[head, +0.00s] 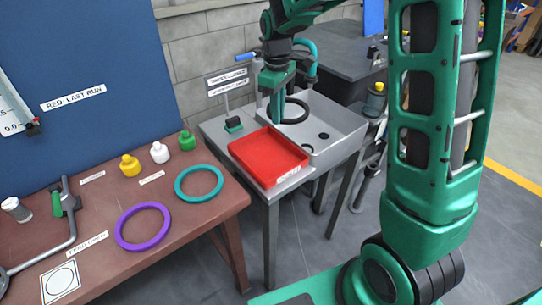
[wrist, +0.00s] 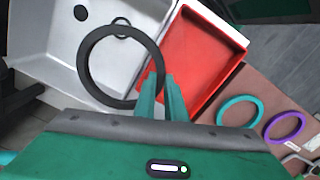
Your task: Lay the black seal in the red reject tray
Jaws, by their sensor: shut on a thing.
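The black seal (head: 293,111) is a ring held by my gripper (head: 275,112) above the grey sink unit, beside the tray. In the wrist view the seal (wrist: 84,67) shows large, with its right edge between the fingertips of my gripper (wrist: 162,92). Most of the ring hangs over the sink side. The red reject tray (head: 268,156) is empty and lies on the grey stand, in front of the gripper in the head view. In the wrist view the tray (wrist: 203,57) is just right of the fingers.
The sink basin (head: 335,128) has dark drain holes. A brown bench (head: 185,225) at left holds a teal ring (head: 199,183), a purple ring (head: 145,226) and small yellow, white and green bottles.

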